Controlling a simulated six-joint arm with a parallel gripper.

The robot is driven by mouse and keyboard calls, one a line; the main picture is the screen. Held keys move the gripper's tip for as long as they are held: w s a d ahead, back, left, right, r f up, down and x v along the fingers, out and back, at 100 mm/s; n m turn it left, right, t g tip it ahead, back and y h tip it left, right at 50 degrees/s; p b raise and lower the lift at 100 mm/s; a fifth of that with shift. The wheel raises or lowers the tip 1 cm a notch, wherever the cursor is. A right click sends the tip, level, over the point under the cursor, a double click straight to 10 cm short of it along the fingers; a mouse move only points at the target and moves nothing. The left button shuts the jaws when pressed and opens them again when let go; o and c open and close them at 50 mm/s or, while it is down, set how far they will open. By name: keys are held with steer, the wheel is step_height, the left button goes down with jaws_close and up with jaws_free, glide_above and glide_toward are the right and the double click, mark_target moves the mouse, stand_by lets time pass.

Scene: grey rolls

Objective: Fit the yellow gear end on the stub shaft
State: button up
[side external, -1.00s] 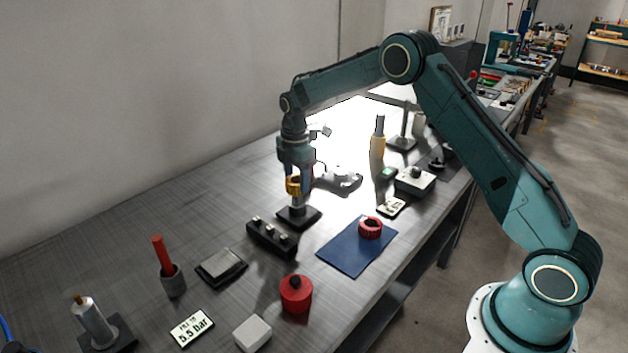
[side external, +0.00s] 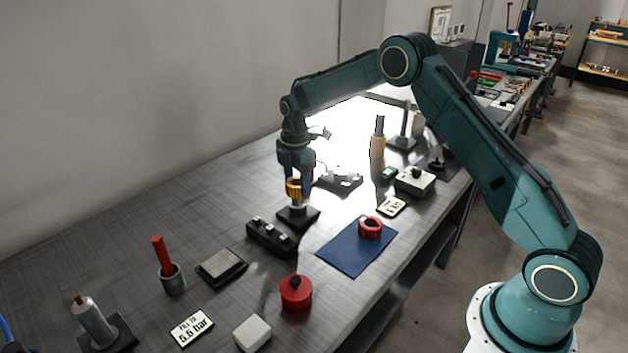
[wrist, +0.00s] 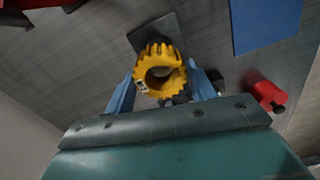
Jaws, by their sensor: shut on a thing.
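The yellow gear end (side external: 292,188) is in my gripper (side external: 298,191). In the wrist view the toothed gear end (wrist: 154,94) sits between my two blue fingers (wrist: 163,96), its round bore facing the camera. My gripper is shut on it. The grey stub shaft (side external: 297,209) stands upright on a dark square base (side external: 285,217) directly below the gear end. The base also shows behind the gear end in the wrist view (wrist: 140,36). The gear end is at the shaft's top; I cannot tell whether it is around the shaft or just above it.
A black block with several pegs (side external: 270,241) stands close in front of the base. A red ring (side external: 370,227) lies on a blue mat (side external: 345,258) to the right. A red canister (side external: 296,294) is nearer the front. A yellow-and-grey tool (side external: 377,145) stands behind right. Bare bench lies to the left.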

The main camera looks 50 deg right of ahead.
mark_target(297, 191)
steer(key=shift+f, duration=1.8)
steer(key=o, duration=1.3)
step_height(297, 191, up, 14)
stand_by(0.5)
